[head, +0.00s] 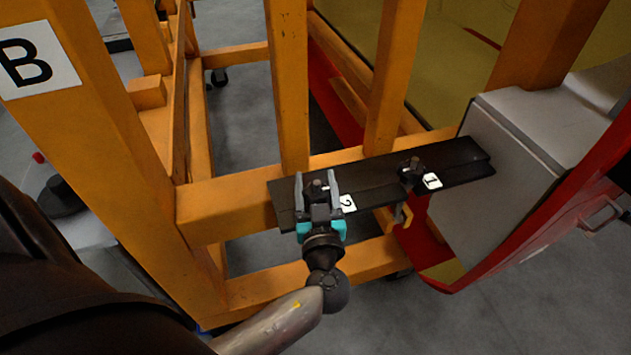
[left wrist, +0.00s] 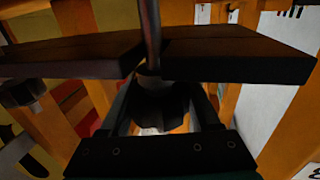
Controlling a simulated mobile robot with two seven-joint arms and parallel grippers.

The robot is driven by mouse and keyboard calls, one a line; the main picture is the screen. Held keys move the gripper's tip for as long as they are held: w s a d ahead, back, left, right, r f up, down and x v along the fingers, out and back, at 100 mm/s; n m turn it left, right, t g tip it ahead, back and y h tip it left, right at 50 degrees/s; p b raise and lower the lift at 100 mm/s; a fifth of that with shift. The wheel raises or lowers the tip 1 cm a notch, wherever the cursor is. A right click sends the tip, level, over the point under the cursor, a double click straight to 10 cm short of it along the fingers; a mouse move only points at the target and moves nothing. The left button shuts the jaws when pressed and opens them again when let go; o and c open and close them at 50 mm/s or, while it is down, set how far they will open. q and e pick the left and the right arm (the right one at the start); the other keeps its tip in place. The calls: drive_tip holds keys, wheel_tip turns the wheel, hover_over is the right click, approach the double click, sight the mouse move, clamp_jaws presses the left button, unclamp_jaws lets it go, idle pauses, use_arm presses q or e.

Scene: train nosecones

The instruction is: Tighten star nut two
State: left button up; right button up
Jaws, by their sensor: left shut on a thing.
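Star nut two (head: 317,186) is a dark knob on a threaded rod at the left part of a black clamp plate (head: 375,177), beside a white label "2" (head: 347,203). My left gripper (head: 317,187) reaches up to it, with a grey finger on each side. In the left wrist view the dark star nut (left wrist: 160,105) sits between the two fingers, under the plate (left wrist: 235,58), with the rod rising through a slot. The left gripper is shut on it. Star nut one (head: 412,172) stands farther right by a label "1" (head: 432,181). My right gripper is out of view.
The plate rests against an orange frame (head: 225,207) with upright posts. A sign "B" (head: 38,60) is on the left post. A grey and red train nose part (head: 500,160) stands close on the right. Grey floor (head: 480,310) is clear at the lower right.

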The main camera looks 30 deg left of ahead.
use_arm(q)
drive_tip(key=shift+c, duration=0.8)
